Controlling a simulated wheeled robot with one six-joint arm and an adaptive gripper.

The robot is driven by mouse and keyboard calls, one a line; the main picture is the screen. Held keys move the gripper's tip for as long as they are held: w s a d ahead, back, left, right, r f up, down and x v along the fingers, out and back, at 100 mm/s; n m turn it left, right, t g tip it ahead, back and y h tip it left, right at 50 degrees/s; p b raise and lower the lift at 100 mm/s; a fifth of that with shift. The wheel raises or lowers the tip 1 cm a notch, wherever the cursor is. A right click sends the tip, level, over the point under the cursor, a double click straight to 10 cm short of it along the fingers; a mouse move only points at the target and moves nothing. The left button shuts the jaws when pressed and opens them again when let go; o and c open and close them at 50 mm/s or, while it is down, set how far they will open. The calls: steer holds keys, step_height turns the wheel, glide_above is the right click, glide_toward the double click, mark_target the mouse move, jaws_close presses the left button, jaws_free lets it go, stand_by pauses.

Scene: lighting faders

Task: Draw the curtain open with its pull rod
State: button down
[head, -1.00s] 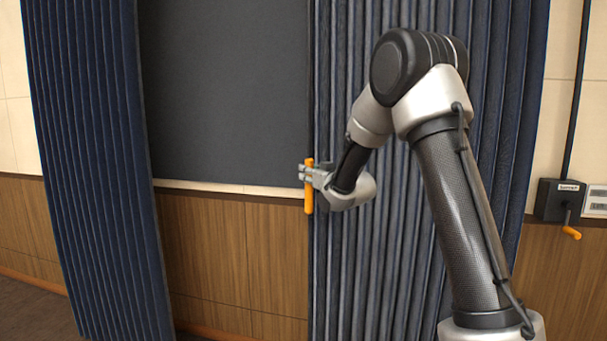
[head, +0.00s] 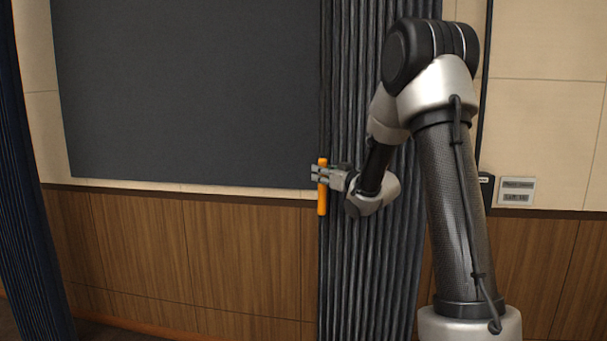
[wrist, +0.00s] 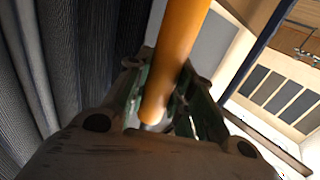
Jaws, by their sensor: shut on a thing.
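The curtain's right panel (head: 340,80) is dark grey-blue and bunched in narrow folds, behind and beside my arm. The orange pull rod (head: 322,200) hangs upright at that panel's left edge. My gripper (head: 318,174) is shut on the rod near its upper part in the head view. In the wrist view the rod (wrist: 180,45) runs between the fingers (wrist: 168,105), with its lower end near the palm. The curtain folds (wrist: 95,50) fill the left of the wrist view.
A dark panel (head: 190,90) on the wall shows in the gap between the curtains. The left curtain (head: 25,200) hangs at the far left. Wood panelling (head: 190,250) runs below. A small box (head: 486,190) and a label plate (head: 516,191) are on the wall right of my arm.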

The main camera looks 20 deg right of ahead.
steer(key=s+d, duration=0.3)
steer(key=d, duration=0.2)
steer(key=shift+d, duration=0.25)
steer(key=c, duration=1.2)
jaws_free()
steer(key=v, duration=1.2)
